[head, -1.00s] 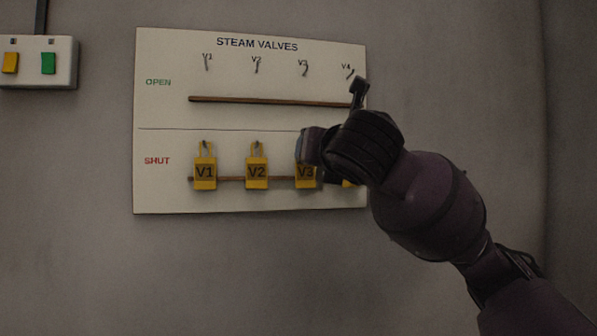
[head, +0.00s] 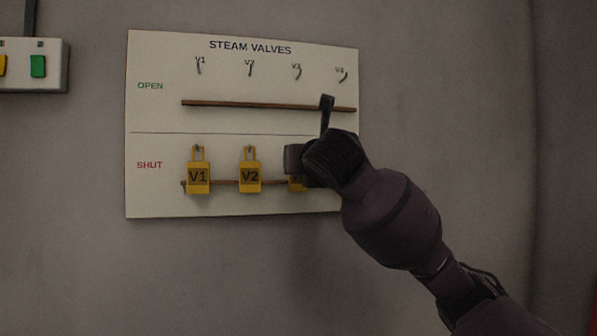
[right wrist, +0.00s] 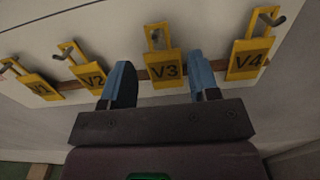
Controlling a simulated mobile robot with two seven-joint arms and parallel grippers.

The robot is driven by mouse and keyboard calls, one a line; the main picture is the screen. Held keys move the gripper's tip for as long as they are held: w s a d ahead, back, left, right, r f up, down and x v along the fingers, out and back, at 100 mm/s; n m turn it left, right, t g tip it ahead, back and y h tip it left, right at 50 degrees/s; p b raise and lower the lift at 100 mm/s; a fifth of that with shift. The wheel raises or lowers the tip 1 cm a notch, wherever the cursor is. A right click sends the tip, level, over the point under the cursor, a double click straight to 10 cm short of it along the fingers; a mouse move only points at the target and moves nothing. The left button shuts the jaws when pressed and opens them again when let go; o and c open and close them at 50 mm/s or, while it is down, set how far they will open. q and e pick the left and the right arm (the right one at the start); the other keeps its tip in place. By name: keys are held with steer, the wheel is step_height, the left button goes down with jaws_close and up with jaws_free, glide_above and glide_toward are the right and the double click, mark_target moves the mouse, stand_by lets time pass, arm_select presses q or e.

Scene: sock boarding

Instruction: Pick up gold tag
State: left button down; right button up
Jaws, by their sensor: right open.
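Several gold tags hang from hooks in the SHUT row of a white steam valves board. V1 (head: 198,178) and V2 (head: 250,178) show fully in the head view. V3 (head: 297,185) is mostly hidden there behind my right gripper (head: 303,160), and V4 is hidden. In the right wrist view, my right gripper (right wrist: 160,62) is open. V3 (right wrist: 167,68) appears between its two blue fingers, V2 (right wrist: 90,75) left of them and V4 (right wrist: 248,58) right of them. I cannot tell how far the fingertips are from V3. My left gripper is not in view.
The board (head: 160,115) is on a grey wall. Its OPEN row has empty hooks labelled V1 to V4 above a brown rail (head: 230,104). A second brown rail runs behind the tags. A switch box (head: 55,65) with yellow and green switches is at the left.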

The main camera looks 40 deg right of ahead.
steer(key=x, duration=0.3)
steer(key=shift+s, duration=0.1)
steer(key=c, duration=0.6)
steer(key=s+a+r, duration=0.3)
steer(key=s+r, duration=0.1)
steer(key=s, duration=0.2)
steer(key=s+a+r, duration=0.4)
steer(key=s, duration=0.2)
steer(key=shift+b, duration=0.4)
